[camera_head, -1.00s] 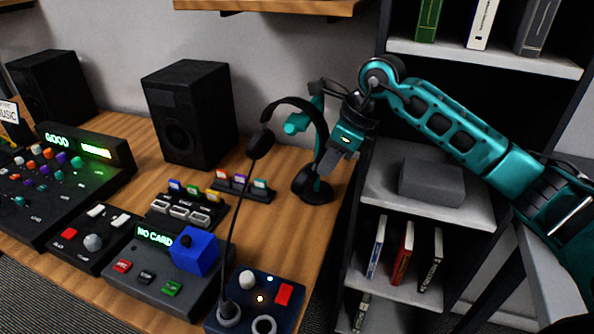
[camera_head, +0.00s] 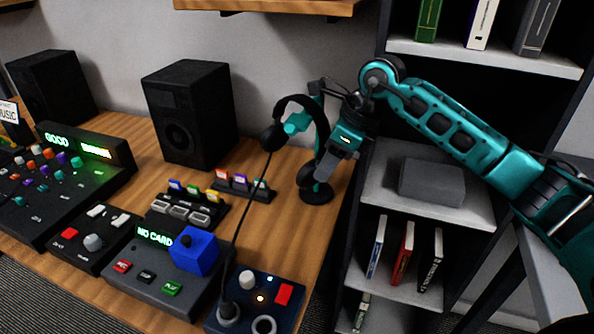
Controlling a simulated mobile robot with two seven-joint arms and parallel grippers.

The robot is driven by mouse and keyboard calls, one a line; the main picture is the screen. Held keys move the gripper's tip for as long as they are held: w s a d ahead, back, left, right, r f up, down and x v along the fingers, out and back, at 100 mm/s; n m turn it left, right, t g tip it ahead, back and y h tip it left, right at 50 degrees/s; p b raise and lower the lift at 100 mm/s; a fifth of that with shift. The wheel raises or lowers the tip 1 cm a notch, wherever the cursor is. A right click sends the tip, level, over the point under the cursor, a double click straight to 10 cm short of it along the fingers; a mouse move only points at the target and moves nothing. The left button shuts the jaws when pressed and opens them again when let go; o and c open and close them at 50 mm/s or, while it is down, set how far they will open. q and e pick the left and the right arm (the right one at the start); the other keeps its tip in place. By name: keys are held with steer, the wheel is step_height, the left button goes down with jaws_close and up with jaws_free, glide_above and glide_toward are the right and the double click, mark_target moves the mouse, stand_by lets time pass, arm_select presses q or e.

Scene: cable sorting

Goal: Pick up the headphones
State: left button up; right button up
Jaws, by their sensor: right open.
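The black headphones (camera_head: 297,98) are at the right end of the wooden desk, at a round black stand base (camera_head: 318,196). Their headband arches upward, the left ear cup (camera_head: 273,137) hangs clear of the desk, and a cable runs down from it. My right gripper (camera_head: 321,165) is open beside the right side of the headband, with a grey finger pointing down near the lower ear cup. That finger overlaps the headphones in the picture; I cannot tell whether it touches. A teal part (camera_head: 297,122) shows through the headband. My left gripper is not in view.
A black speaker (camera_head: 190,115) stands left of the headphones. Card holders (camera_head: 240,188), a "NO CARD" console (camera_head: 150,270) with a blue block (camera_head: 195,250), and a dark blue panel (camera_head: 262,300) occupy the front. A shelf unit (camera_head: 430,190) is close on the right.

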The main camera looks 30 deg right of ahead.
steer(key=o, duration=0.6)
